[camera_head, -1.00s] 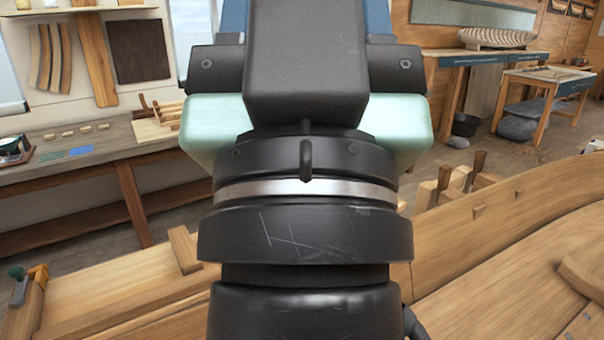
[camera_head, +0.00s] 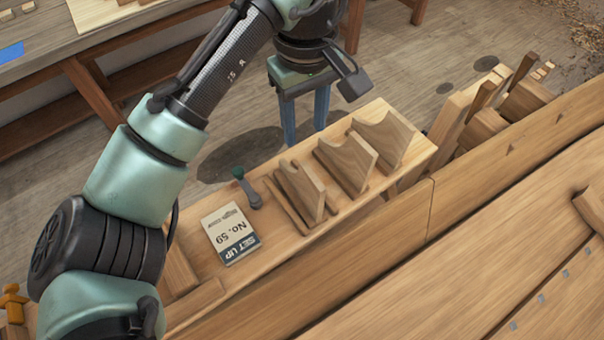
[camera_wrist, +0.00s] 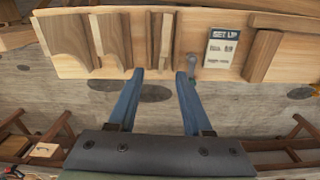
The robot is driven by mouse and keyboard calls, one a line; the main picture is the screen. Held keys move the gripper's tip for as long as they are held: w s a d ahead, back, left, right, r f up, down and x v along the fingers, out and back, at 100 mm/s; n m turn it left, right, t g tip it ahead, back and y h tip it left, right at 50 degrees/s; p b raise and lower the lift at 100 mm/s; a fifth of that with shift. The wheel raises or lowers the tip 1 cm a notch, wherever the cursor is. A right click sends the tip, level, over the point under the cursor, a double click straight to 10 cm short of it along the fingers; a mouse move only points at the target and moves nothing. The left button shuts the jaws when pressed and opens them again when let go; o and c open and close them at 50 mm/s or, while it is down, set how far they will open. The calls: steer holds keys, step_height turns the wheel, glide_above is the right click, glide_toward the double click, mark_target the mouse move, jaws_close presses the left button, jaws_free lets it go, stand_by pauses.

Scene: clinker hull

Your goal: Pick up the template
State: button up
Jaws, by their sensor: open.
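Several upright wooden templates with concave curved tops stand in a row on a pale plank: one at the right end (camera_head: 392,138), a middle one (camera_head: 347,163) and a left one (camera_head: 303,190) with thin strips beside it. Which one the task means, I cannot tell. In the wrist view they show as a wide one (camera_wrist: 66,45), a middle one (camera_wrist: 111,40) and a narrow edge-on group (camera_wrist: 158,40). My gripper (camera_head: 306,138) has its blue fingers apart and empty, at the plank's far side. In the wrist view my gripper (camera_wrist: 160,74) faces the narrow group.
A "SET UP No. 59" card (camera_head: 231,234) and a small dark tool with a green knob (camera_head: 245,187) lie left of the templates. Wooden clamps (camera_head: 490,105) stand beyond the plank's right end. The hull planking (camera_head: 470,260) fills the front right. Open floor lies behind.

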mark_target(303, 172)
steer(key=f, duration=0.6)
steer(key=shift+s+f, duration=0.3)
steer(key=shift+s, duration=0.1)
steer(key=shift+a+f+p, duration=0.15)
steer(key=shift+f+p, duration=0.85)
steer(key=shift+f, duration=2)
jaws_close()
